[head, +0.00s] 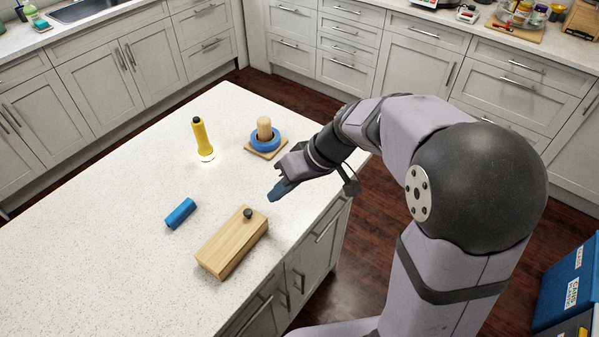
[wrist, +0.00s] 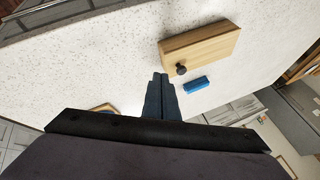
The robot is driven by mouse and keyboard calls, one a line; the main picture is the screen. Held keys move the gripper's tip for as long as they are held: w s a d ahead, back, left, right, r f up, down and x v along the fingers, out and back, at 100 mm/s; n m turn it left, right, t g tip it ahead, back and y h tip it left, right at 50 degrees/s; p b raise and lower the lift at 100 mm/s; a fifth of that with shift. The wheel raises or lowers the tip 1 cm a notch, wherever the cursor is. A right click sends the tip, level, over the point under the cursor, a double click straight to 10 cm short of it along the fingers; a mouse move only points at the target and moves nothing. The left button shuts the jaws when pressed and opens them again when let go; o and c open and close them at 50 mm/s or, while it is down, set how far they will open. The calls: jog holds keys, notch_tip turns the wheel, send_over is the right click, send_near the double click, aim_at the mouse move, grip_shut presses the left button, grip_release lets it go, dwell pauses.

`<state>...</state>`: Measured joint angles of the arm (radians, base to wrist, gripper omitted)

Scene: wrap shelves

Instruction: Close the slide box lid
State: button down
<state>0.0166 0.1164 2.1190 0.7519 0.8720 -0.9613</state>
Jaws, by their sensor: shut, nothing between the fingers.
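The slide box (head: 228,246) is a pale wooden block-shaped box near the front edge of the white counter. A dark round knob (head: 248,213) stands on its top, at the end toward my gripper. The top looks covered, and I see no clear open gap. In the wrist view the box (wrist: 205,43) is ahead, with its knob (wrist: 181,69) at the near left end. My gripper (head: 274,195) is shut and empty above the counter, to the upper right of the box. In the wrist view its fingertips (wrist: 160,78) appear apart from the knob.
A blue block-like object (head: 180,213) lies left of the box. A yellow flashlight (head: 203,138) stands lit farther back. A blue ring (head: 265,141) sits around a wooden peg on a square base behind my gripper. The counter (head: 100,230) is clear at the left.

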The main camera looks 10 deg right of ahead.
jog(key=b+v, duration=0.1)
jog(key=v, duration=0.7)
jog(key=shift+d+r, duration=0.15)
jog(key=shift+r, duration=0.1)
jog(key=shift+s, duration=0.15)
jog(key=s+d+f+m+h, duration=0.2)
jog(key=d+f+m+h, duration=0.2)
jog(key=d+f+m, duration=0.5)
jog(key=s+f+n+g+h, duration=0.2)
jog(key=s+f, duration=0.5)
jog(key=s, duration=0.4)
jog(key=shift+s+a+f+n, duration=0.2)
jog(key=shift+s+a+n, duration=0.2)
jog(key=shift+n, duration=0.5)
